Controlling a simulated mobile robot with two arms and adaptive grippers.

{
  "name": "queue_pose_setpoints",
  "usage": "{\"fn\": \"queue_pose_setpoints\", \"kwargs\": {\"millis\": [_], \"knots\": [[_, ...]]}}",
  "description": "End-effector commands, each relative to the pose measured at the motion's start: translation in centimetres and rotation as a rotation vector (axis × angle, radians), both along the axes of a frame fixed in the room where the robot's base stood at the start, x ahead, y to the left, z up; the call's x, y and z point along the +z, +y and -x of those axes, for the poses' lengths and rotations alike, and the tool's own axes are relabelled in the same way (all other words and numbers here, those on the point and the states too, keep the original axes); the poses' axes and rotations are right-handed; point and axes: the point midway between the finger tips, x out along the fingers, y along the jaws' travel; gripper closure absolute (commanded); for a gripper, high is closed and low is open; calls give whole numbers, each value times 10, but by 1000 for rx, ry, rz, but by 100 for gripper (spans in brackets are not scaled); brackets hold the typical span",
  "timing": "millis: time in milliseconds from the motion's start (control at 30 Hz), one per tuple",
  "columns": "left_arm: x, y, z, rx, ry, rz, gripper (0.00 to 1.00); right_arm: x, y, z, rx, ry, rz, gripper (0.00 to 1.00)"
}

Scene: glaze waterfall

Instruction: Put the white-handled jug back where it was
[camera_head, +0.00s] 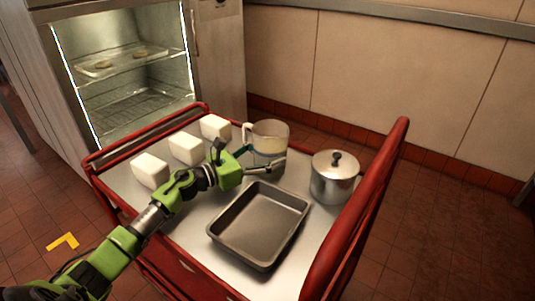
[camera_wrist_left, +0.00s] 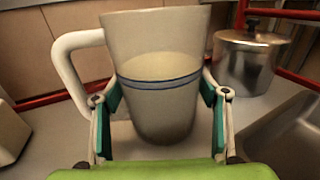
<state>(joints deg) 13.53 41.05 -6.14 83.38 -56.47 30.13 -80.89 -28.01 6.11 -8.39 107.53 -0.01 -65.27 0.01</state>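The white-handled jug (camera_head: 269,137) stands upright at the back of the cart top, holding a pale liquid. It fills the middle of the left wrist view (camera_wrist_left: 158,62), with its white handle (camera_wrist_left: 68,62) on the left and a dark blue band around it. My left gripper (camera_head: 262,157) reaches it from the front left. In the wrist view its fingers (camera_wrist_left: 161,100) lie on both sides of the jug body and appear to touch it. I cannot tell whether the jug base rests on the cart or is just above it. My right gripper is not in view.
The red-railed cart (camera_head: 190,222) carries several white blocks (camera_head: 186,148) at left, an empty dark baking pan (camera_head: 258,226) in front and a lidded metal pot (camera_head: 334,178) right of the jug. An open lit cabinet (camera_head: 125,75) with a tray stands behind.

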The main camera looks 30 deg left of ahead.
Motion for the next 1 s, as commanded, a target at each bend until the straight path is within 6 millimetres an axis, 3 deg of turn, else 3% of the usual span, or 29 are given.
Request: {"fn": "queue_pose_setpoints", "kwargs": {"millis": [500,700,1000], "knots": [[0,2,3,1,2,-1,17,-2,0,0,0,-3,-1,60],[-1,18,31,0,4,-3,17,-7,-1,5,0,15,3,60],[0,47,81,0,3,-3,17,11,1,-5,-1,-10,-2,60]]}}
